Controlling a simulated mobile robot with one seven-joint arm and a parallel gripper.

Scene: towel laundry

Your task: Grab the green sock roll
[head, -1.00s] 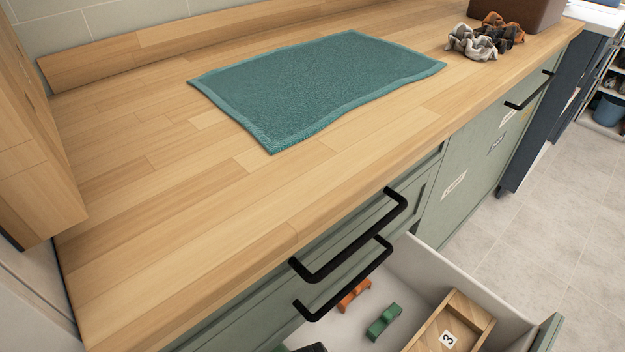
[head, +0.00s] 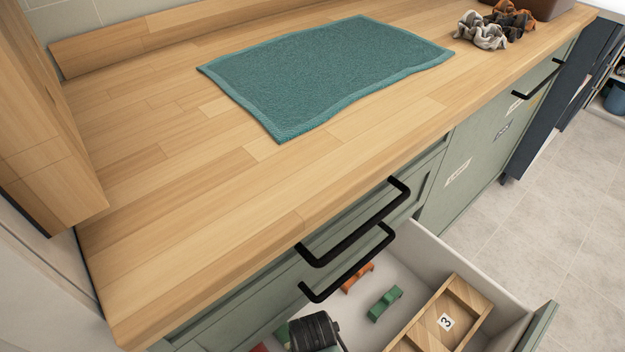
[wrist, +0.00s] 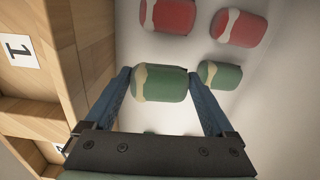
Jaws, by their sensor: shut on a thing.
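In the wrist view, a green sock roll (wrist: 160,84) with a cream band at its left end sits between the two blue fingers of my gripper (wrist: 161,88). My gripper is shut on it. A second green sock roll (wrist: 206,75) lies just to the right, partly behind the right finger. In the head view, the dark wrist part of my arm shows over the open drawer at the bottom; the fingers and the held roll are hidden or unclear there.
Two red sock rolls (wrist: 239,28) lie beyond in the wrist view. The open drawer (head: 490,289) also holds a wooden divider box (head: 467,325) and orange and green items (head: 385,304). A teal towel (head: 325,72) lies on the counter above, near scrunchies (head: 482,31).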

